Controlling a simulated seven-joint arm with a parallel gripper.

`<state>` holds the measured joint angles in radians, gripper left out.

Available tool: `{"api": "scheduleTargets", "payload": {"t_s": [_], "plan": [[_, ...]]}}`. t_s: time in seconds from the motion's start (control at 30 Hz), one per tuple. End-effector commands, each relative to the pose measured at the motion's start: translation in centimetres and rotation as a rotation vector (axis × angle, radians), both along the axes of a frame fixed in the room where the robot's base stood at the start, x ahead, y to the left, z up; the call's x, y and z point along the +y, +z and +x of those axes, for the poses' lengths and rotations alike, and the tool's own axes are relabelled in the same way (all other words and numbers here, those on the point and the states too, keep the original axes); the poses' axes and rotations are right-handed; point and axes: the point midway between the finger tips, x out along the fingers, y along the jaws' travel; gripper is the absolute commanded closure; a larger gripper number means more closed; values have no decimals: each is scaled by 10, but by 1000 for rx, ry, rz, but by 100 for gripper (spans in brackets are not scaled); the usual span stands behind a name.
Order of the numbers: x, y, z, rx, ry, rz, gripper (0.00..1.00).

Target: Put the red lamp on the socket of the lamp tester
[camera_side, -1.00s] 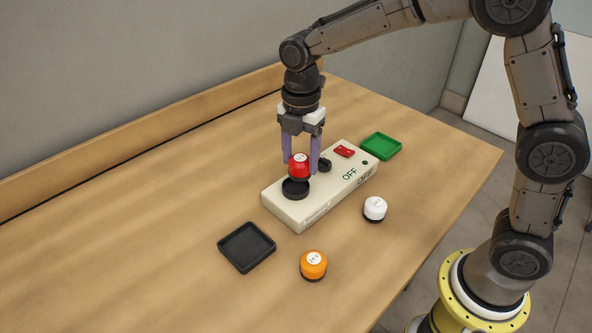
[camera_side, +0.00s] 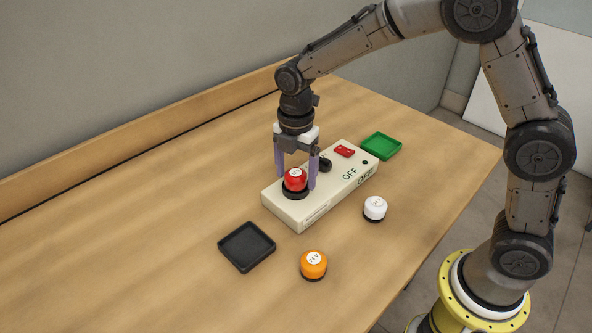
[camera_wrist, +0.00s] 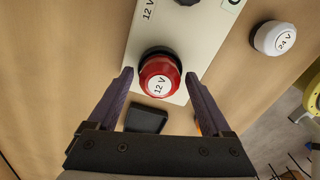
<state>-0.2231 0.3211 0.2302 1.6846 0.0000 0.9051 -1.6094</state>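The red lamp (camera_side: 296,178), labelled 12 V, sits upright on the black round socket (camera_side: 295,194) at the near left end of the cream lamp tester (camera_side: 318,205). My gripper (camera_side: 296,181) is around the lamp, pointing down, with a finger on either side. In the wrist view the red lamp (camera_wrist: 160,76) lies between the fingertips of my gripper (camera_wrist: 160,74), with a gap on both sides. The gripper is open. The black socket rim (camera_wrist: 158,52) shows behind the lamp; whether the lamp is fully seated is hard to tell.
The table's left is clear.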

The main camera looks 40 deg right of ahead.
Motion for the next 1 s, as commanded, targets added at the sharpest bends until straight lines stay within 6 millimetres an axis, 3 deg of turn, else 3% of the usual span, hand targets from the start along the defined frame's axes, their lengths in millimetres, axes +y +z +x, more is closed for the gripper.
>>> {"api": "scheduleTargets", "payload": {"t_s": [0.33, 0.47, 1.0], "plan": [[0, 1, 0, 0, 0, 0, 8], [0, 12, 1, -2, 0, 1, 8], [0, 110, 1, -3, 0, 1, 8]]}}
